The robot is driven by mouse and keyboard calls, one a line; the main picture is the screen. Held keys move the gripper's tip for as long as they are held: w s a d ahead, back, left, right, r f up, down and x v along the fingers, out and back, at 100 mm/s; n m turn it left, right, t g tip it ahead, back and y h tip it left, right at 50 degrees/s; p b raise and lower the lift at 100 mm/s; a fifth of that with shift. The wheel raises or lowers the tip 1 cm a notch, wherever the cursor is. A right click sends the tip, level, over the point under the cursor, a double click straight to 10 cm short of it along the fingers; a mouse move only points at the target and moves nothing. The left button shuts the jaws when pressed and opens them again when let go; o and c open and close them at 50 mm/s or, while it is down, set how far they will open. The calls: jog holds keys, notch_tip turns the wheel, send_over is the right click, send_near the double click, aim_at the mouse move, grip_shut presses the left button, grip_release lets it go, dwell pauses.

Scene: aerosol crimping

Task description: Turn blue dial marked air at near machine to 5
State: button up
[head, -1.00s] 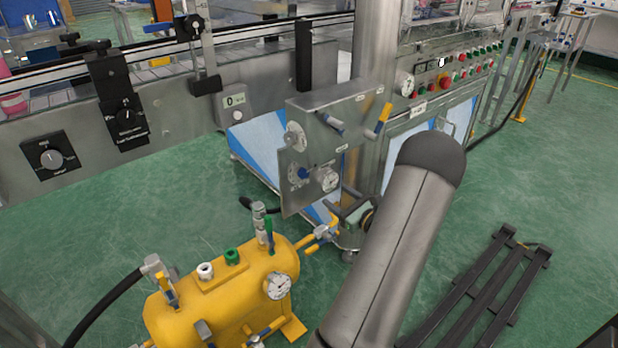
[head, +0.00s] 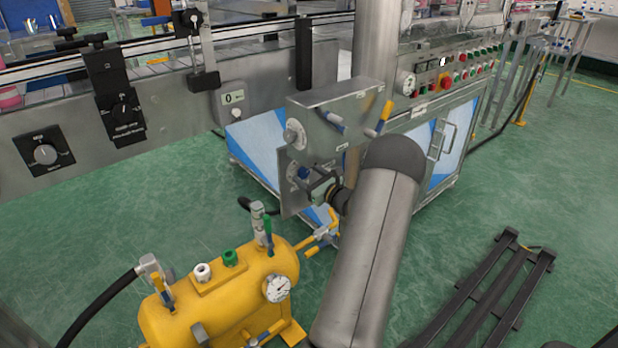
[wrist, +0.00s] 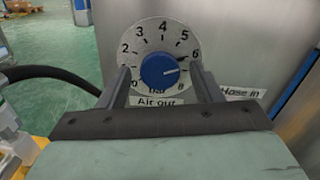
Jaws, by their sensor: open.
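The blue dial (wrist: 160,70) sits on a round white scale with numbers from 0 to 8, above a label reading "Air out". In the head view the blue dial (head: 303,172) shows on the front of the steel panel, partly beside my gripper (head: 322,186). My gripper (wrist: 161,72) is open in the wrist view, with one finger on each side of the dial and a visible gap on both sides. The right finger hides part of the scale beyond 6.
A second label, "Hose in" (wrist: 242,94), is to the right of the scale. A yellow tank (head: 215,300) with valves and a gauge stands below the panel. Another round knob (head: 294,135) and blue and yellow valve handles (head: 384,117) are above the dial. A black hose (wrist: 50,74) runs at left.

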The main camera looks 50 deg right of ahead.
jog(key=shift+c, duration=0.3)
jog(key=c, duration=0.9)
jog(key=shift+c, duration=0.2)
jog(key=shift+f+b, duration=0.15)
jog(key=shift+b, duration=0.15)
jog(key=n+b, duration=0.3)
jog(key=shift+f+n, duration=0.15)
jog(key=shift+n, duration=0.15)
jog(key=n+b, duration=0.3)
jog(key=shift+s, duration=0.1)
jog(key=shift+b, duration=0.35)
jog(key=shift+d, duration=0.1)
jog(key=o, duration=1)
jog(key=shift+r, duration=0.25)
